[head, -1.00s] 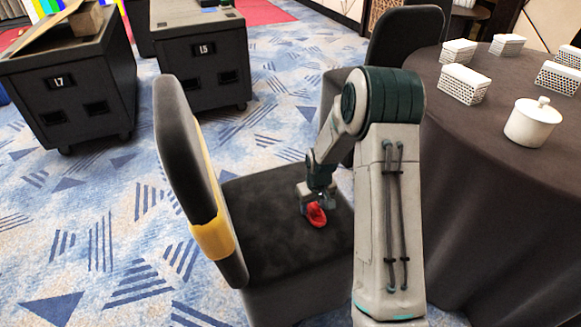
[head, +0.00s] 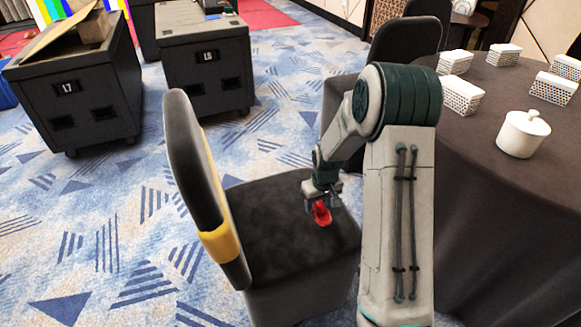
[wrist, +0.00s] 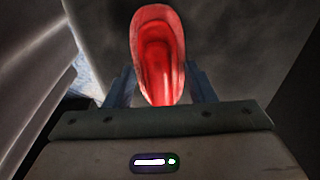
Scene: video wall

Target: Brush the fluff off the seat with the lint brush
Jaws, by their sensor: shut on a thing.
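The lint brush (head: 321,213) is red and sits in my gripper (head: 322,198), low over the black seat (head: 285,245) of the chair. In the wrist view the red brush (wrist: 158,55) stands out between the two fingers of my gripper (wrist: 160,88), which are shut on it. The dark grey seat also shows behind the brush in the wrist view (wrist: 225,40). I cannot tell whether the brush touches the seat. The seat has faint lighter smudges, but I cannot make out separate fluff.
The chair's backrest (head: 190,165) with a yellow band (head: 219,243) rises left of the seat. A round table with a dark cloth (head: 490,200) stands close on the right, bearing a white lidded pot (head: 523,135) and patterned boxes. Black cases (head: 205,60) stand at the back left.

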